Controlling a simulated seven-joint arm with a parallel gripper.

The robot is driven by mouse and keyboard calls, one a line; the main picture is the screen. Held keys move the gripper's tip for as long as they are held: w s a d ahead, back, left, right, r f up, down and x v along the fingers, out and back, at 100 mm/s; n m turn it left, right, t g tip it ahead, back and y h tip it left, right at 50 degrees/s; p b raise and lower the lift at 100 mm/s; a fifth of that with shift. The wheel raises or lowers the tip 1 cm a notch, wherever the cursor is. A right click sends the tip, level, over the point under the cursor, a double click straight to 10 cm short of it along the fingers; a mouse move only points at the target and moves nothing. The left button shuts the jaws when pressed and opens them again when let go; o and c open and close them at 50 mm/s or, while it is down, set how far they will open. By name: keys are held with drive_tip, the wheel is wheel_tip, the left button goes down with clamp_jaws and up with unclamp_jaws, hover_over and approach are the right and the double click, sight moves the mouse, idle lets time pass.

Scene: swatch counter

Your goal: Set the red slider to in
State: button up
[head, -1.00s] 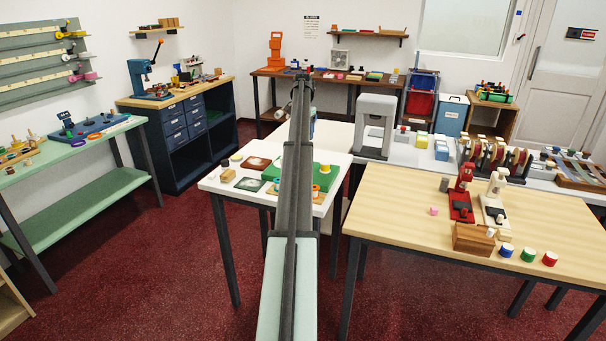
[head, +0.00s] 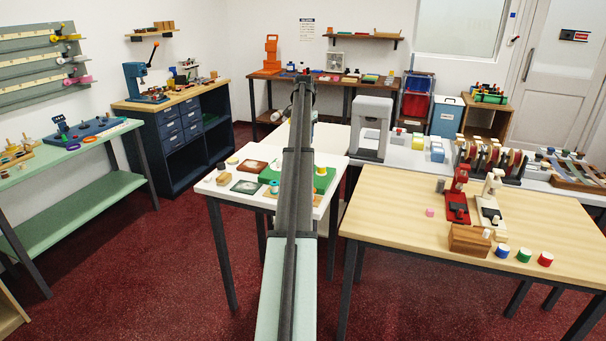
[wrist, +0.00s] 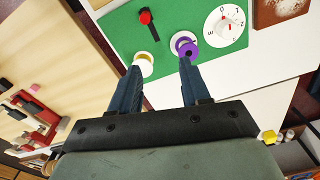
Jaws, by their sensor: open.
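The red slider (wrist: 145,17) is a round red knob at the upper end of a black slot (wrist: 151,32) on a green board (wrist: 116,32) in the wrist view. My gripper (wrist: 160,66) is open and empty, its two dark blue fingers pointing towards the board below the slot. The slider lies beyond the fingertips, apart from them. In the head view the green board (head: 323,180) shows beside my arm, which covers part of it. I cannot make out the slider or my fingertips there. No label for "in" is readable.
Near my fingertips are a white-and-yellow round piece (wrist: 143,64) and a purple ring (wrist: 185,45). A white dial (wrist: 224,25) is right of them. A brown plate (wrist: 281,10) lies further right. A wooden table (head: 400,220) with red and cream devices stands to the right.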

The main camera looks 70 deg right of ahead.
drive_tip(key=a+f+m, duration=0.1)
drive_tip(key=f+m, duration=0.1)
drive_tip(key=f, duration=0.2)
drive_tip(key=a+f+m, duration=0.1)
drive_tip(key=f+m, duration=0.1)
drive_tip(key=f, duration=0.3)
drive_tip(key=s+a+f+m, duration=0.1)
drive_tip(key=f+m, duration=0.1)
drive_tip(key=f, duration=0.3)
drive_tip(key=shift+a+f, duration=0.1)
drive_tip(key=shift+a, duration=0.2)
drive_tip(key=shift+c, duration=0.3)
clamp_jaws()
idle(0.5)
